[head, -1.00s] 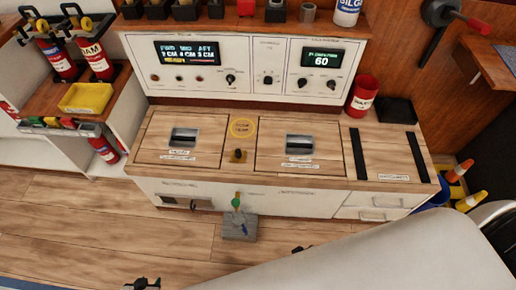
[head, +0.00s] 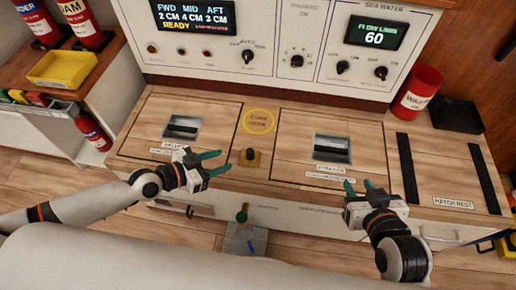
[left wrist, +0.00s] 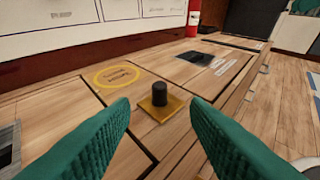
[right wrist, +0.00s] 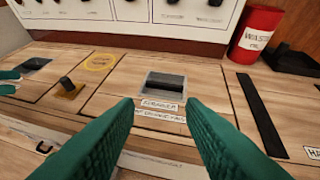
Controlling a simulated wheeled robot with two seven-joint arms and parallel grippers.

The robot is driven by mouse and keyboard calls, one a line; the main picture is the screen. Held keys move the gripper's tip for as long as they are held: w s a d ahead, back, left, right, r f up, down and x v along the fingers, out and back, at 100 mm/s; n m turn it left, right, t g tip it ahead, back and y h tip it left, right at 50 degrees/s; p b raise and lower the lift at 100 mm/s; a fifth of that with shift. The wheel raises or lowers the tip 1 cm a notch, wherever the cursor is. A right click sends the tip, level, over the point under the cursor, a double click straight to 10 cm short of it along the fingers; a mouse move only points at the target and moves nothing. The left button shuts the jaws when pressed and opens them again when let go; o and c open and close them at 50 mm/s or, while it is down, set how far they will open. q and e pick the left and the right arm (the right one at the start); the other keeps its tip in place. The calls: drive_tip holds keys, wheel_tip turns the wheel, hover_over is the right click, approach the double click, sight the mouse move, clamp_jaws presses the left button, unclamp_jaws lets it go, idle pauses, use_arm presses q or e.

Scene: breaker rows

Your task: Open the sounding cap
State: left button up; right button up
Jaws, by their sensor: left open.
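The sounding cap looks to be the small black knob on a brass plate (head: 250,156) on the wooden bench top, between two hatches; the left wrist view shows it upright (left wrist: 159,95). My left gripper (head: 216,162) is open and empty, just left of the cap, its green fingers pointing toward it and apart from it. In the left wrist view the cap stands ahead, between the open fingertips. My right gripper (head: 358,186) is open and empty at the front edge of the bench, below the right hatch (head: 332,148).
A yellow ring label (head: 258,121) lies behind the cap. The left hatch (head: 182,127) has a recessed handle. A control panel (head: 275,40) rises behind the bench. A red waste can (head: 418,92) and black tray (head: 457,115) stand right.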

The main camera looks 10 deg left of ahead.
sight(248, 152)
use_arm(q)
drive_tip(key=x, duration=1.1)
drive_tip(key=shift+w+d, duration=0.2)
drive_tip(key=shift+w, duration=0.05)
clamp_jaws()
